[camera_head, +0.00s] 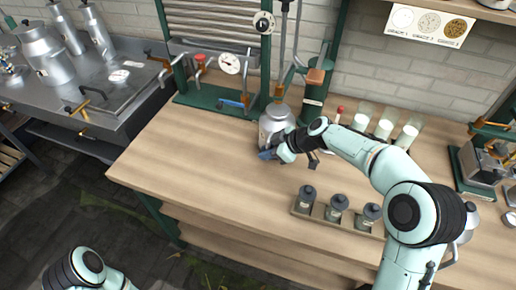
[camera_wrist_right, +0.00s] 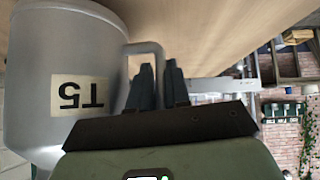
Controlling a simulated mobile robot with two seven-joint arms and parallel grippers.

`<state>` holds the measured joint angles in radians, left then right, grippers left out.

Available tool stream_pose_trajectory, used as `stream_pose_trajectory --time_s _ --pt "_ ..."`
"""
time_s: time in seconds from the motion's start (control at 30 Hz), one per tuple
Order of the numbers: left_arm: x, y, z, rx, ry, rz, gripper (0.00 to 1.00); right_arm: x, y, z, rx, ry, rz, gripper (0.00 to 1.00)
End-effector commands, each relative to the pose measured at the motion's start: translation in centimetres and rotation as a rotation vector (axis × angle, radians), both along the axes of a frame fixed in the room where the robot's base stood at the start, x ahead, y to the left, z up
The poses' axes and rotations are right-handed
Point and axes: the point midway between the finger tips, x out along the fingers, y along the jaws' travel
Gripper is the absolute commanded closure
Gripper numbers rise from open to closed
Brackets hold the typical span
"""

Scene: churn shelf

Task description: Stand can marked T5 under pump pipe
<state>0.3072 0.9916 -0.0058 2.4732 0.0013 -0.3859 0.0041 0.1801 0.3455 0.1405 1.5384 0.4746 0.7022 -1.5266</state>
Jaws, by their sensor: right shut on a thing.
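The grey metal can (camera_head: 273,126) stands upright on, or just above, the wooden bench near its back edge. In the right wrist view the can (camera_wrist_right: 60,55) fills the left side, with its T5 label (camera_wrist_right: 82,93) upside down in the picture. My right gripper (camera_head: 270,153) is at the can's near side, shut on its side handle (camera_wrist_right: 146,48). The fingers (camera_wrist_right: 157,85) show close together there. The thin vertical pump pipe (camera_head: 283,50) comes down behind the can's top; I cannot tell whether its end is right above the mouth. My left gripper is out of view.
Green pump frame with a white gauge (camera_head: 229,64) stands behind the can. A rack with dark small jars (camera_head: 337,207) lies at the bench front, near my right arm. Several pale glasses (camera_head: 384,128) stand right of the can. Bench left of the can is clear.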

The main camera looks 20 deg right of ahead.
Motion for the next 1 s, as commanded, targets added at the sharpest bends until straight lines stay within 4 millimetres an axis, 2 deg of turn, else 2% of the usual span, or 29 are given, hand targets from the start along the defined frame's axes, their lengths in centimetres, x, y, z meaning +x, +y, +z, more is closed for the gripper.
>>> stream_pose_trajectory --time_s 0.6,0.63,0.7,1.0 --pt "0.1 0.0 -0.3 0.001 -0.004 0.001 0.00 0.2 0.1 -1.1 -0.001 -0.013 0.001 1.00" --pt "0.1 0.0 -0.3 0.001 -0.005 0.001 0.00 0.0 0.0 -1.5 0.001 -0.001 0.000 0.76" --pt "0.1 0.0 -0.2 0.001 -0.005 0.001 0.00 0.0 0.0 -1.4 0.001 -0.001 0.000 0.57" --pt "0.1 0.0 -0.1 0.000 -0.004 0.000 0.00 0.0 0.0 -1.3 0.001 -0.001 0.000 0.57"
